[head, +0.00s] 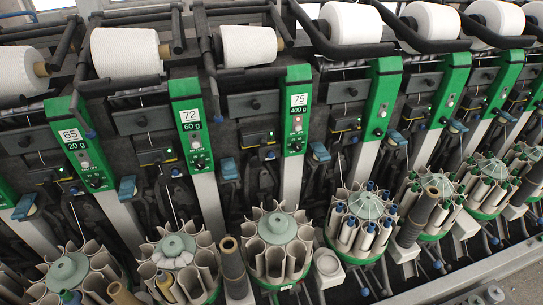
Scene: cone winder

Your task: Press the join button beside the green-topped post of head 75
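The post of head 75 (298,88) has a green top with a white label reading 75 and 400 g. A small reddish round spot (298,120) is on its face under the label, with a dark knob (295,146) lower down. To its left is a dark box with small lit marks (258,138). A blue piece (319,152) sits just right of the post. I cannot tell which small part is the join button. Neither of my grippers is in view.
Similar posts labelled 72 (190,112) and 65 (72,140) stand to the left, with more to the right. White yarn cones (249,46) hang above under dark arms. Round bobbin magazines (277,228) and dark upright tubes (232,262) crowd the front.

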